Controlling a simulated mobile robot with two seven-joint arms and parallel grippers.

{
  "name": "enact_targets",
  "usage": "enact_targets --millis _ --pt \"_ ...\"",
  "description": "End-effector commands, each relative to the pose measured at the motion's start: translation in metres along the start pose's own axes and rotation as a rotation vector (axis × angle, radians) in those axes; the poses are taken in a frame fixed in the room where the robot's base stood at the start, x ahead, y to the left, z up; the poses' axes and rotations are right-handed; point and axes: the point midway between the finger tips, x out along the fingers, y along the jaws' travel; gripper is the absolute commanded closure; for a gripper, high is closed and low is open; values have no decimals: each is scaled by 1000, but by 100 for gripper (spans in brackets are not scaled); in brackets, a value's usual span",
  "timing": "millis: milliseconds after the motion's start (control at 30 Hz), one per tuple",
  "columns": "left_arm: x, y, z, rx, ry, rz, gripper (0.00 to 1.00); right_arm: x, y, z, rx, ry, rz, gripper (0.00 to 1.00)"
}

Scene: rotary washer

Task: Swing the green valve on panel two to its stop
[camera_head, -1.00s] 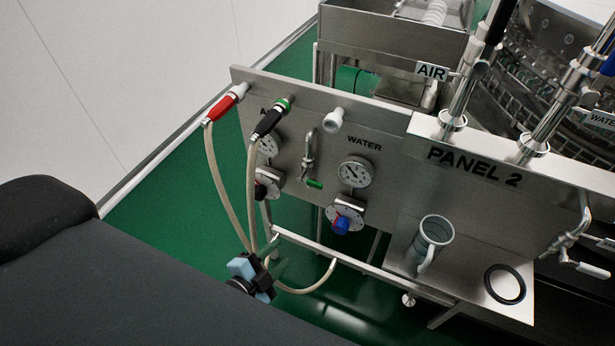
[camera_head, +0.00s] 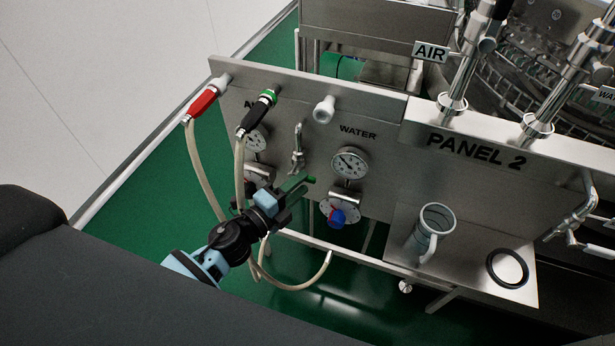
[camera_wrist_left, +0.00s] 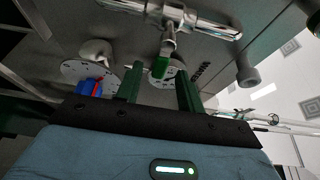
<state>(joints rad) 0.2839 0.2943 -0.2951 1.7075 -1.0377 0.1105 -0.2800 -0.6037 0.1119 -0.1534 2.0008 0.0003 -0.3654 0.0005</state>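The green valve handle (camera_head: 310,180) sits at the lower end of a steel valve pipe (camera_head: 298,145) on the PANEL 2 front, left of the water gauge. My left gripper (camera_head: 297,184) is at the handle and partly covers it in the head view. In the left wrist view the green handle (camera_wrist_left: 160,67) shows just beyond and between the two spread fingers of my left gripper (camera_wrist_left: 158,88). The fingers are apart, with a visible gap. Whether either finger touches the handle cannot be told. My right gripper is not in view.
The water gauge (camera_head: 349,163) and a blue knob (camera_head: 337,217) are right of the handle. Red (camera_head: 204,101) and black (camera_head: 254,116) hose couplings hang at left, their hoses passing close to my left arm. A metal jug (camera_head: 432,232) and black ring (camera_head: 507,268) are on the shelf.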

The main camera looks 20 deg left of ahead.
Motion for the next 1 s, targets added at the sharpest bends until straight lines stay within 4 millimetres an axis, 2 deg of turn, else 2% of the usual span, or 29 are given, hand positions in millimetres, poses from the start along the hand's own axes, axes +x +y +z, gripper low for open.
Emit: enact_targets --millis 100,233,600,667,900,1000 --pt "18 -1 0 -2 0 -2 62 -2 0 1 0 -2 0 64" --pt "30 0 0 -1 -1 0 62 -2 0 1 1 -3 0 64" --pt "36 0 0 -1 0 1 62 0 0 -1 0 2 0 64" --pt "36 0 0 -2 0 1 67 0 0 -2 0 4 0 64" --pt "36 1 0 -2 0 1 98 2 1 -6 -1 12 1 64" --pt "36 1 0 -2 0 1 100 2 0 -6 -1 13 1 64"
